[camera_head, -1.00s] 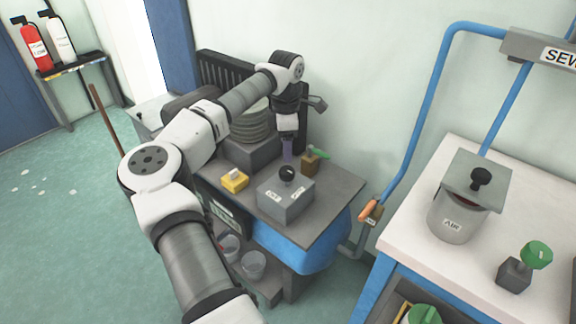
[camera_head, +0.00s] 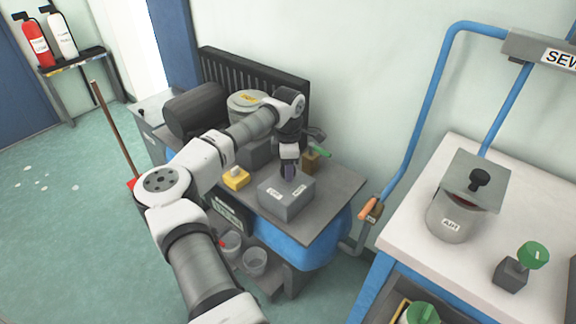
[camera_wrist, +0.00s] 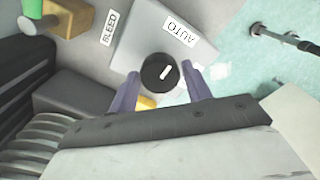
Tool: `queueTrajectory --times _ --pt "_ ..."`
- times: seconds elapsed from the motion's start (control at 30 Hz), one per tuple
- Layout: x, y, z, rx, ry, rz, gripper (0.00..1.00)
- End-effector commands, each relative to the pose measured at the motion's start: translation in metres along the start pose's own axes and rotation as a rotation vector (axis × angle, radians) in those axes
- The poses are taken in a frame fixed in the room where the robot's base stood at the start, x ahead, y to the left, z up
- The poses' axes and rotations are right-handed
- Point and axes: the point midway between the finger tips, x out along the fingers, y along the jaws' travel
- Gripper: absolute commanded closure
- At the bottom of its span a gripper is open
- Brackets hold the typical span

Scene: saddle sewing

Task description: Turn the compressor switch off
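The compressor switch is a grey box (camera_head: 286,200) on the bench top, with small labels on its top. Its round black knob (camera_wrist: 160,73) has a white mark that points toward the AUTO label (camera_wrist: 180,30) in the wrist view. My gripper (camera_head: 289,174) is right over the box in the head view and hides the knob there. In the wrist view my gripper (camera_wrist: 162,75) is open, with one purple finger on each side of the knob and gaps between. I cannot tell whether the fingertips reach down beside it.
A yellow block (camera_head: 236,179) sits left of the box. A small valve with a green handle (camera_head: 317,152) stands behind it, and the BLEED label (camera_wrist: 109,27) shows in the wrist view. A black ribbed panel (camera_head: 250,85) stands at the back. The white table (camera_head: 420,240) is to the right.

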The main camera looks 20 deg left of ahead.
Motion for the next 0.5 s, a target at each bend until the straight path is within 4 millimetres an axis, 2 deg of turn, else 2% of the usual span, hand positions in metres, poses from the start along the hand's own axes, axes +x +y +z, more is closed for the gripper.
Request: queueTrajectory --times 0.03,0.2,0.5 --pt "-0.0002 0.0000 0.0000 0.000 0.000 0.000 0.58" --pt "-0.0004 -0.0001 0.0000 0.000 0.000 0.000 0.80" --pt "-0.0004 0.0000 -0.0001 -0.035 0.000 -0.001 0.81"
